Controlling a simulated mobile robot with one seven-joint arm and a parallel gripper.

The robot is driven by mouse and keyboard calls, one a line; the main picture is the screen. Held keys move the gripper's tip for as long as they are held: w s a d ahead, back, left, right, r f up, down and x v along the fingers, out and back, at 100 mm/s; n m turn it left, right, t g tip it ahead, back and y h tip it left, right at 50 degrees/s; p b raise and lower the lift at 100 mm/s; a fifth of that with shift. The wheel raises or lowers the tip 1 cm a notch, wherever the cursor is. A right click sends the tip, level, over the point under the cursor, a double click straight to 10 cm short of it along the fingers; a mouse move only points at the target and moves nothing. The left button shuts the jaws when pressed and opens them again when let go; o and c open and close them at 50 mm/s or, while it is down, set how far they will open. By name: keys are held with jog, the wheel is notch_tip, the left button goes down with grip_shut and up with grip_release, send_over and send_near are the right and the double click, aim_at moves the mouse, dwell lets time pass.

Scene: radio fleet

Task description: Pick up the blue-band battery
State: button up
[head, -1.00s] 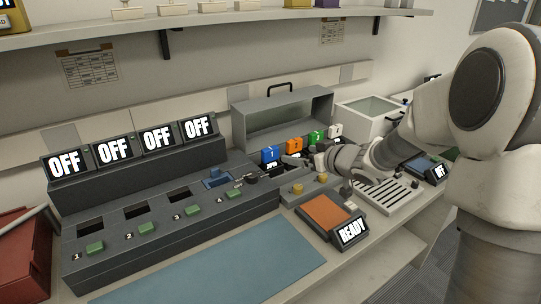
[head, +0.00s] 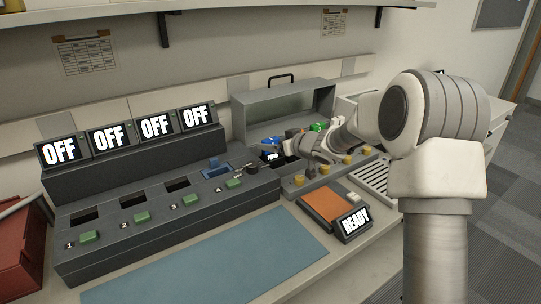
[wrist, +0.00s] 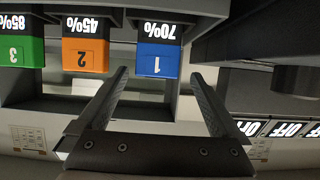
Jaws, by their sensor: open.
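The blue-band battery (head: 271,142), marked 1, stands in the charger bay at the left end of the battery row. In the wrist view the battery (wrist: 157,62) appears upside down below a 70% display. My gripper (wrist: 158,73) is open and empty, one fingertip on each side of the battery's near edge in the picture. I cannot tell the remaining depth between fingertips and battery. In the head view my gripper (head: 283,150) is at the charger row beside the blue battery, and my wrist hides part of the row.
Orange (wrist: 82,55) and green (wrist: 20,50) batteries stand beside the blue one, with 45% and 85% displays. A grey handled case (head: 285,100) stands behind. A console with OFF displays (head: 110,138) is left. A READY scale (head: 326,205) and blue mat (head: 205,262) lie in front.

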aim_at(273, 142)
jog(key=b+x, duration=0.1)
jog(key=x, duration=0.3)
jog(key=shift+w+d+f, duration=0.1)
jog(key=shift+d+f, duration=0.1)
jog(key=shift+r, duration=0.1)
jog(key=c, duration=1.5)
jog(key=shift+r, duration=0.1)
